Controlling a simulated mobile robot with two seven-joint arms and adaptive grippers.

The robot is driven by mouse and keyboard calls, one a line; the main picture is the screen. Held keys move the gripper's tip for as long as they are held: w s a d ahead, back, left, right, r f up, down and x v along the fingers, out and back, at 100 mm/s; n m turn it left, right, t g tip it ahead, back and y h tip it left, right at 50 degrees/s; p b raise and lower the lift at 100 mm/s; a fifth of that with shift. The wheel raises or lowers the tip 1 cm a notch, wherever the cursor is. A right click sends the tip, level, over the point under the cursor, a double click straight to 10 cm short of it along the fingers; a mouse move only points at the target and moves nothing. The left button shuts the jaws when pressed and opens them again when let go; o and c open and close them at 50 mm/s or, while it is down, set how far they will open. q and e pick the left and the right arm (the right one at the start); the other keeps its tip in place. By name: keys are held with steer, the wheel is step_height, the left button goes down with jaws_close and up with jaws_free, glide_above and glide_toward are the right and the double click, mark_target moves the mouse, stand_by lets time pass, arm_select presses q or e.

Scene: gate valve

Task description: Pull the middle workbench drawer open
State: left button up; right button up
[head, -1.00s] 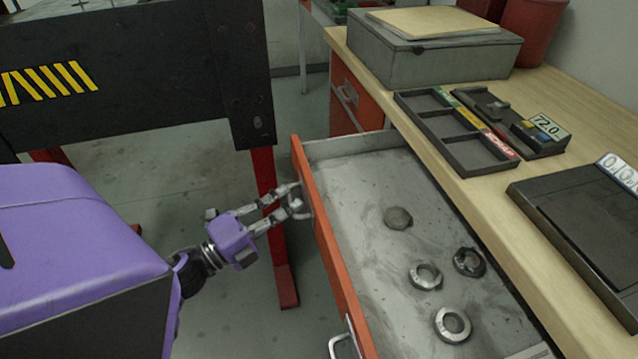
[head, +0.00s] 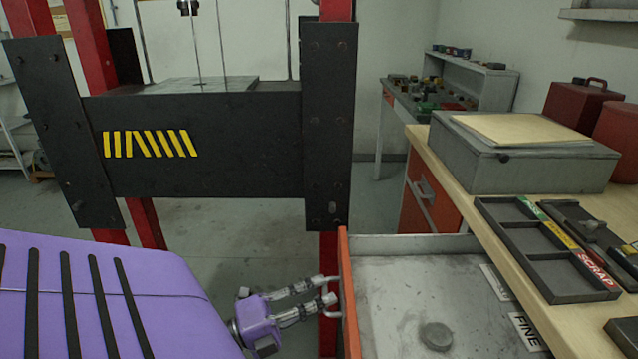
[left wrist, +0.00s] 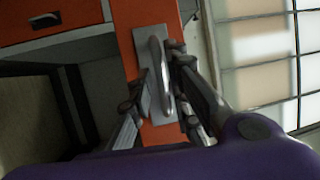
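An orange-fronted workbench drawer (head: 349,290) stands pulled out from the bench in the head view, its grey inside showing. Its metal handle (left wrist: 160,75) is on a pale plate in the left wrist view. My left gripper (head: 329,291) is at this handle from the left. In the left wrist view my left gripper (left wrist: 161,85) has one finger on each side of the bar, close against it, and appears shut on it. Contact at the fingertips is partly hidden. My right gripper is not in view.
Another orange drawer front (head: 416,207) is farther along the bench. A round grey piece (head: 436,336) lies in the open drawer. The benchtop holds a grey box (head: 530,160) and a divided tray (head: 540,240). A black frame with red legs (head: 210,145) stands beyond my arm.

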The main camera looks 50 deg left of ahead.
arm_select(q)
steer(key=shift+o, duration=0.5)
steer(key=v, duration=1.2)
